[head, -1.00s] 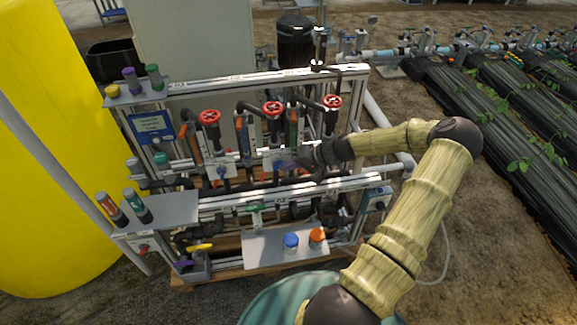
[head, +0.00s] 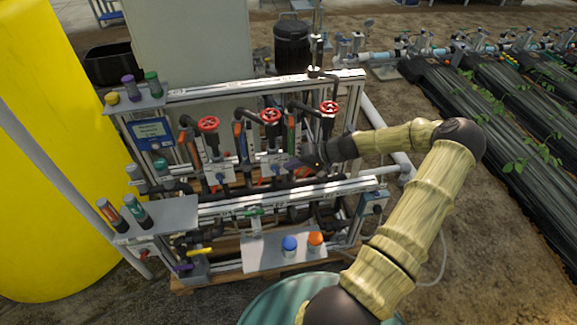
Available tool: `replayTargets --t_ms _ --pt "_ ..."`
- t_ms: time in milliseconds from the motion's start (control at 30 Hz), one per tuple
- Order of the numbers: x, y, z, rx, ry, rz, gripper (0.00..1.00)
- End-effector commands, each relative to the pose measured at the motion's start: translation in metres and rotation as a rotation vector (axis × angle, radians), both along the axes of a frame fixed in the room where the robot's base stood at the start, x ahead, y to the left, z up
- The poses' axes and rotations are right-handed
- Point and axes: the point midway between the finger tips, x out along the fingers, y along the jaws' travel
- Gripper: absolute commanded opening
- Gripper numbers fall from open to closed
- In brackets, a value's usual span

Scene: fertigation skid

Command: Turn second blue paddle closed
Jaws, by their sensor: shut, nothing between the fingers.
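The skid carries a row of valve columns with red handwheels. A small blue paddle (head: 220,177) sits low on the first column from the left. A second blue paddle (head: 275,170) appears low on the middle column, small and partly unclear beside my gripper. My gripper (head: 296,164) is dark and shut, with nothing held. It reaches in from the right, just right of the second paddle. I cannot tell whether it touches the paddle, and the paddle's exact angle is too small to read.
Red handwheels (head: 270,116) stand above the columns. The front rail (head: 290,196) runs below my gripper. A grey plate (head: 262,258) with a blue knob (head: 289,243) and an orange knob (head: 315,239) is lower down. A yellow tank (head: 50,200) stands left.

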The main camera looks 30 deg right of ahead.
Motion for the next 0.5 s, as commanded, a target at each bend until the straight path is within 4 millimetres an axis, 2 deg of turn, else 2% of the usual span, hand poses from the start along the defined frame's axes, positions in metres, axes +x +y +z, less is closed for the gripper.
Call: replayTargets --t_ms 100,500 --pt "-0.003 -0.016 0.015 -0.002 -0.002 0.003 0.00" --pt "-0.038 -0.050 0.074 -0.002 -0.002 0.001 0.00"
